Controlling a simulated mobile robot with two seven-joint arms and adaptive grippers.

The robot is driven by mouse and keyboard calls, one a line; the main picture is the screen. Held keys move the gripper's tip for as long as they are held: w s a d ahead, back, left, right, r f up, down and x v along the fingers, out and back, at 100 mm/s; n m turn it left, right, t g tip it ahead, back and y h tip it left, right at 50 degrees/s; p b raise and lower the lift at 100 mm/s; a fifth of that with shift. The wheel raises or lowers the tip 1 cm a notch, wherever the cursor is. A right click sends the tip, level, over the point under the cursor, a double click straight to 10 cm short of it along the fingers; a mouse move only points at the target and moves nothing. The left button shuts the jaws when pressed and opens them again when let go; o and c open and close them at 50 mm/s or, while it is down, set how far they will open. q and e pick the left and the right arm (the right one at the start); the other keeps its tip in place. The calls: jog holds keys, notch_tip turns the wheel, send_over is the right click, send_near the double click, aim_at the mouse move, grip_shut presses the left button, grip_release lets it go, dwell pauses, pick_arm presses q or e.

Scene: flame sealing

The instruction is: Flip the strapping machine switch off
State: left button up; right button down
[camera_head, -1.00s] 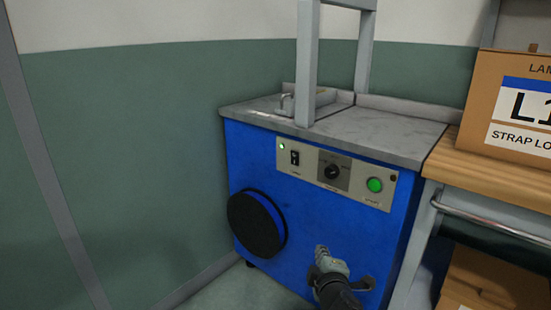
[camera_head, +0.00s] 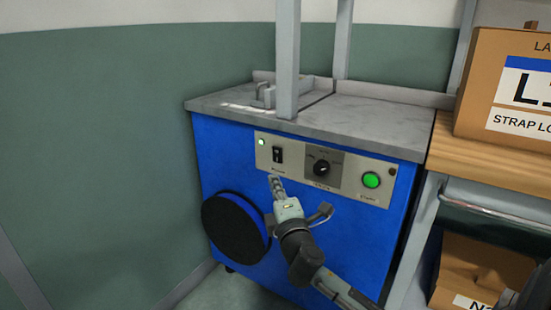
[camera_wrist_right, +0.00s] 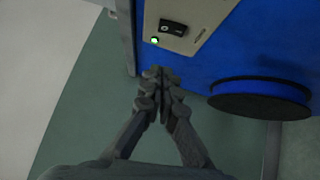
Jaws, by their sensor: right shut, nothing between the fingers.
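The blue strapping machine (camera_head: 320,225) has a light control panel on its front. A black rocker switch (camera_head: 277,155) sits on the panel's left part, beside a lit green lamp (camera_head: 262,142). In the right wrist view the switch (camera_wrist_right: 173,27) and the glowing lamp (camera_wrist_right: 154,41) lie ahead of the fingers. My right gripper (camera_head: 275,180) is shut and empty, just below the switch and apart from it in the picture. In the right wrist view its fingertips (camera_wrist_right: 160,73) meet. My left gripper is out of view.
The panel also has a black knob (camera_head: 321,168) and a green button (camera_head: 371,180). A round black disc (camera_head: 235,227) is on the machine's front. A wooden bench (camera_head: 480,168) with a cardboard box (camera_head: 480,85) stands at the right.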

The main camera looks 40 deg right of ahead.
send_near(273, 150)
jog(key=w+a, duration=0.1)
jog(key=w, duration=0.3)
jog(key=shift+w+d+r, duration=0.1)
jog(key=shift+w+d, duration=0.2)
jog(key=shift+d, duration=0.25)
jog(key=shift+w+d+r, duration=0.1)
jog(key=shift+w+d, duration=0.15)
jog(key=shift+d, duration=0.3)
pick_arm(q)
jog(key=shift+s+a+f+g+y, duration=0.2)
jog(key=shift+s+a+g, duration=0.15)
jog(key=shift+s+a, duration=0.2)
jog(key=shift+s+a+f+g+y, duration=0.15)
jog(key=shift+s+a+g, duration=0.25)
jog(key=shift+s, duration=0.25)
pick_arm(e)
jog(key=shift+w+d, duration=0.2)
jog(key=shift+d, duration=0.3)
